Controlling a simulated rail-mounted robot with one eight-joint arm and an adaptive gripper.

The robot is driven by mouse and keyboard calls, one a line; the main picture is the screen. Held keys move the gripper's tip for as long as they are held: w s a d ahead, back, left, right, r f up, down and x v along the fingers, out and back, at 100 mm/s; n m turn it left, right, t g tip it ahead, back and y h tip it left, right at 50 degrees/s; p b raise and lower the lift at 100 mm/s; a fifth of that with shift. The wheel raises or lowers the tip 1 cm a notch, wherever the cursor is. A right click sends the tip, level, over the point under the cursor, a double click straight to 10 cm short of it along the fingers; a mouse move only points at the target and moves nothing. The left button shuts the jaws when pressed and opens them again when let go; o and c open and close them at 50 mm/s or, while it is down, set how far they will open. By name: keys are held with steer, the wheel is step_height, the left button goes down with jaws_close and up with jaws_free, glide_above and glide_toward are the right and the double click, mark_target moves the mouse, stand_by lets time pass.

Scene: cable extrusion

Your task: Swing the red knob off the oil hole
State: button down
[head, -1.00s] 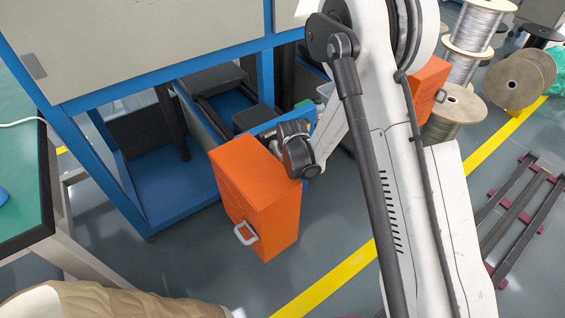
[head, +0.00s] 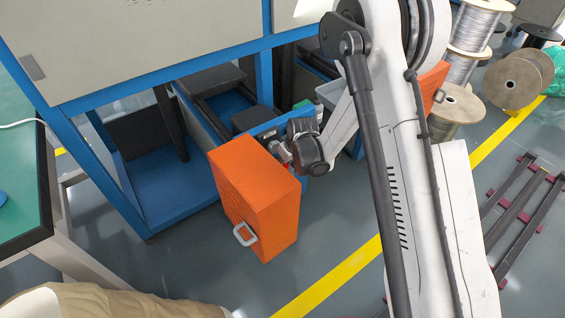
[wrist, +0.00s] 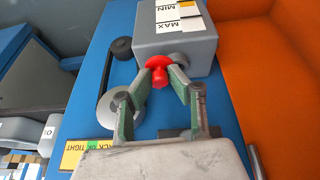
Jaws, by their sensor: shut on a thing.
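The red knob (wrist: 160,70) is in the wrist view, at the near edge of a grey box (wrist: 170,38) with a MIN/MAX label. My gripper (wrist: 161,77) is shut on the knob, with one finger on each side of it. The oil hole cannot be made out clearly; a round grey part (wrist: 181,58) shows just right of the knob. In the head view my gripper (head: 283,148) is behind the orange cabinet, and the knob there is too small to tell apart.
An orange cabinet (head: 252,200) stands close in front of my gripper. Its orange side (wrist: 262,75) fills the right of the wrist view. A blue machine frame (head: 120,180) is on the left. A black round part (wrist: 122,48) and a light disc (wrist: 108,107) are left of the knob.

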steer(key=n, duration=0.1)
steer(key=w+d+n+g+y, duration=0.1)
steer(key=n, duration=0.1)
steer(key=shift+d+n, duration=0.2)
steer(key=shift+n, duration=0.1)
steer(key=shift+w+d+n+g+y, duration=0.15)
steer(key=shift+w+n+g, duration=0.1)
steer(key=shift+n, duration=0.5)
steer(key=shift+w+d+n+g+y, duration=0.2)
steer(key=shift+n+g, duration=0.1)
steer(key=shift+n, duration=0.4)
steer(key=shift+w+d+n+g+y, duration=0.15)
steer(key=shift+w+n+g, duration=0.1)
steer(key=shift+n, duration=0.5)
steer(key=c, duration=1.6)
jaws_free()
steer(key=shift+r, duration=0.1)
steer(key=shift+v, duration=3.95)
